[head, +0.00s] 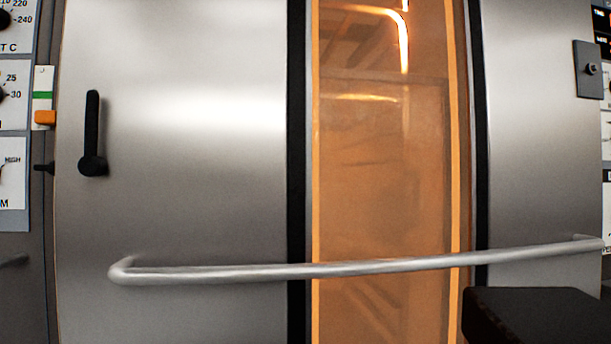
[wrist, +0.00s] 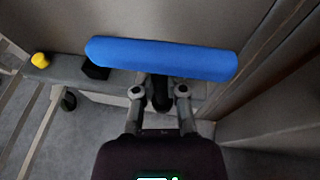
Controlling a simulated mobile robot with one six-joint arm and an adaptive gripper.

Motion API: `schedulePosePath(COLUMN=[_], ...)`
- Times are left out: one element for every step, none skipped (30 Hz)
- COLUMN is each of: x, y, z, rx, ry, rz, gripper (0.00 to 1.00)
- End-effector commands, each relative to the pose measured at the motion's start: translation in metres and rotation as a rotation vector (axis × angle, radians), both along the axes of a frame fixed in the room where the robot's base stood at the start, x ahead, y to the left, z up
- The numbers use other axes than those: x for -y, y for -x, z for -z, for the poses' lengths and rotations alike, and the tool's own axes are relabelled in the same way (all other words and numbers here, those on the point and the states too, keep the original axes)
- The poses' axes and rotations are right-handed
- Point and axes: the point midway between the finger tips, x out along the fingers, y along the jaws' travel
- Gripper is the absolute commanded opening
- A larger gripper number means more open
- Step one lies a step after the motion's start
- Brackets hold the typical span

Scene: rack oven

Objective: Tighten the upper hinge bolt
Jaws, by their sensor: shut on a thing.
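A dark hinge plate (head: 588,70) with a small bolt (head: 591,69) at its middle sits at the upper right of the oven front in the head view. It is apart from anything of mine that shows. In the wrist view my gripper (wrist: 160,91) is shut on the dark shaft of a blue-handled tool (wrist: 165,60). The thick blue bar lies crosswise just beyond the fingertips. The tool's working end cannot be made out. The head view does not show the gripper or the tool, and the wrist view does not show the bolt.
A long steel bar handle (head: 300,270) crosses the oven front below the hinge plate. A black lever (head: 92,135) is at the left, and a glowing window (head: 385,170) is in the middle. The wrist view shows a yellow knob (wrist: 40,60), a caster (wrist: 68,101) and open floor.

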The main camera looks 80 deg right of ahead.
Motion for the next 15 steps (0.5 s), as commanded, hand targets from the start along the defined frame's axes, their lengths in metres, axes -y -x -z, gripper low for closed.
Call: schedulePosePath(x=[0.000, 0.000, 0.000, 0.000, 0.000, 0.000, 0.000, 0.000, 0.000, 0.000, 0.000, 0.000, 0.000, 0.000, 0.000], y=[0.000, 0.000, 0.000, 0.000, 0.000, 0.000, 0.000, 0.000, 0.000, 0.000, 0.000, 0.000, 0.000, 0.000, 0.000], z=[-0.014, -0.018, -0.025, -0.030, -0.035, -0.042, -0.047, -0.053, -0.059, -0.064, -0.070, -0.076, -0.081, -0.086, -0.093], rx=[0.000, 0.000, 0.000, 0.000, 0.000, 0.000, 0.000, 0.000, 0.000, 0.000, 0.000, 0.000, 0.000, 0.000, 0.000], ry=[0.000, 0.000, 0.000, 0.000, 0.000, 0.000, 0.000, 0.000, 0.000, 0.000, 0.000, 0.000, 0.000, 0.000, 0.000], rz=[0.000, 0.000, 0.000, 0.000, 0.000, 0.000, 0.000, 0.000, 0.000, 0.000, 0.000, 0.000, 0.000, 0.000, 0.000], gripper=[0.00, 0.00, 0.00, 0.00, 0.00, 0.00, 0.00, 0.00, 0.00, 0.00, 0.00, 0.00, 0.00, 0.00, 0.00])
